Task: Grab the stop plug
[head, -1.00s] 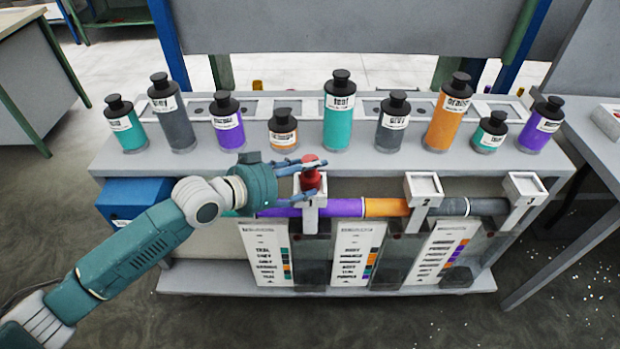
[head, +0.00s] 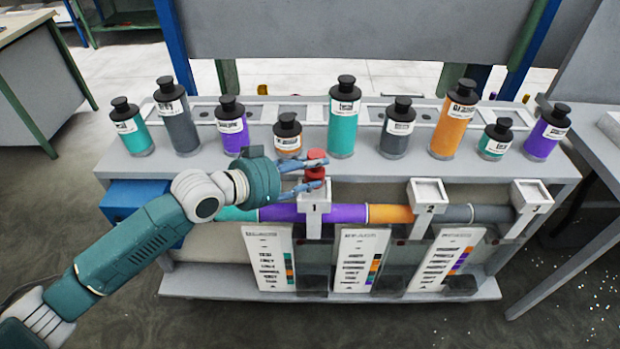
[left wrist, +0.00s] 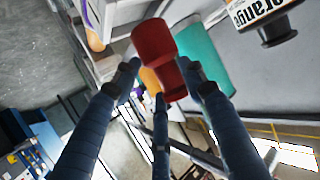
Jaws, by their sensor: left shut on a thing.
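The red stop plug (head: 316,163) is at the top of the post marked 1 (head: 314,208), on the front of the bench. My left gripper (head: 307,172) comes in from the left with its fingers around the plug, shut on it. In the left wrist view the red plug (left wrist: 160,57) sits between the fingertips (left wrist: 162,85). In the head view the plug is close above the post's square top; I cannot tell whether they touch. My right gripper is not in view.
Several bottles stand along the bench, with an orange-labelled bottle (head: 287,136) just behind my gripper. Posts 2 (head: 429,193) and 3 (head: 531,195) have empty square tops. Colored pipe (head: 390,213) runs between the posts. Three color charts (head: 362,260) lean below.

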